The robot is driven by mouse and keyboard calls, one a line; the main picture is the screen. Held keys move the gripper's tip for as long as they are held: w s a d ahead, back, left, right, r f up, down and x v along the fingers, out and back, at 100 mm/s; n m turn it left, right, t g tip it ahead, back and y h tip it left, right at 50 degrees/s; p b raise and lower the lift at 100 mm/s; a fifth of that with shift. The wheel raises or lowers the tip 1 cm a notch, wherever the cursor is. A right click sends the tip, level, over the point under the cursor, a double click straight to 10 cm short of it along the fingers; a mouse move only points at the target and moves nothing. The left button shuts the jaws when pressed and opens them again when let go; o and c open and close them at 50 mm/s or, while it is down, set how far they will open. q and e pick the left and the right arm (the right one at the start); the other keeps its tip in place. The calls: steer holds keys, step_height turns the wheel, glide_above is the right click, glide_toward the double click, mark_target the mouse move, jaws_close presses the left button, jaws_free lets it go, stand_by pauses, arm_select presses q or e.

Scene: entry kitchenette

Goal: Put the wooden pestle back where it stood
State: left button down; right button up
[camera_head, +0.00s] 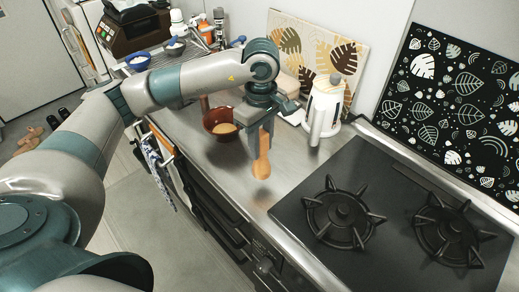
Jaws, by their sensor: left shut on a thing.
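My left gripper (262,122) points down over the steel counter and is shut on the wooden pestle (262,160). The pestle hangs upright below the fingers, with its rounded end down and apparently a little above the counter. A dark red bowl (217,117) with something tan in it stands just left of the gripper and is partly hidden by it. My right gripper is not in view.
A black stove (385,205) fills the right of the counter. A leaf-patterned board (318,45) leans behind. Blue bowls (138,61) and bottles (178,22) stand at the back left. The counter (228,170) in front is bare.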

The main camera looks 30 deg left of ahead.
arm_select(q)
steer(key=shift+a+f, duration=0.15)
steer(key=shift+a, duration=0.05)
steer(key=shift+d, duration=0.1)
steer(key=shift+f+p, duration=0.25)
steer(key=shift+p, duration=0.05)
step_height(320, 180, down, 2)
steer(key=shift+p, duration=0.3)
steer(key=shift+s+f, duration=0.1)
steer(key=shift+f, duration=0.4)
steer(key=c, duration=1.4)
jaws_free()
steer(key=shift+o, duration=0.2)
steer(key=shift+f, duration=0.1)
